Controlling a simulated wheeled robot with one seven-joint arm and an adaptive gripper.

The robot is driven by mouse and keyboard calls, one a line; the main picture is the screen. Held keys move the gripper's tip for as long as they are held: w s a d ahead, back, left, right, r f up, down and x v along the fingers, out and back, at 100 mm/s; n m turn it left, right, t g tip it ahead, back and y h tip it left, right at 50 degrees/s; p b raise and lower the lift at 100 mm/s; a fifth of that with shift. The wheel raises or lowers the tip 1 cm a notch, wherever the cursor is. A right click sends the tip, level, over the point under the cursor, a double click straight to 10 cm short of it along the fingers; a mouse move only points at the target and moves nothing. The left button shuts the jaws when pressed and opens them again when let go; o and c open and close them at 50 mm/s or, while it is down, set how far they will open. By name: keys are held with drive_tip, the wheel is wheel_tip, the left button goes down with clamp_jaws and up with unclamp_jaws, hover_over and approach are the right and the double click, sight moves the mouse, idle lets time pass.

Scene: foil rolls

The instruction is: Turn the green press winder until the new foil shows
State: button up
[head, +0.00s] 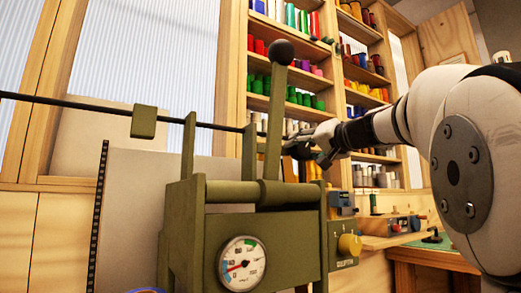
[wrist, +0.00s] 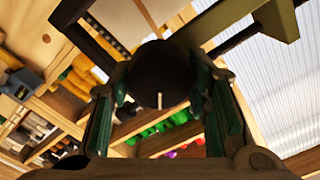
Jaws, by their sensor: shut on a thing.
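The green press (head: 260,225) stands in the middle of the head view, with a round gauge (head: 241,263) on its front and an upright lever topped by a dark ball (head: 281,52). A long dark rod (head: 70,103) runs across its top. My gripper (head: 303,148) is behind and right of the lever, partly hidden. In the wrist view, its two fingers are closed around a dark round knob (wrist: 160,75), which I take as the winder's knob. The winder's crank is mostly hidden in the head view. I cannot make out any foil clearly.
A yellow dial (head: 349,244) sits on a box at the press's right side. Shelves of coloured rolls (head: 290,95) stand behind. A wooden bench (head: 440,255) is at the right. A pale panel (head: 145,200) stands left of the press. My arm fills the right side.

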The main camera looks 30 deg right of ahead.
drive_tip(key=m+p, duration=0.2)
drive_tip(key=m, duration=0.4)
drive_tip(key=shift+d+m, duration=0.1)
drive_tip(key=shift+m, duration=0.2)
drive_tip(key=m, duration=0.1)
drive_tip(key=m+p, duration=0.1)
drive_tip(key=m, duration=0.1)
drive_tip(key=m+p, duration=0.1)
drive_tip(key=m, duration=0.1)
drive_tip(key=shift+f, duration=0.25)
drive_tip(key=shift+m+p, duration=0.3)
drive_tip(key=shift+m, duration=0.1)
drive_tip(key=o, duration=1.2)
drive_tip(key=shift+c, duration=0.2)
drive_tip(key=s, duration=1.2)
drive_tip(key=shift+d, duration=0.2)
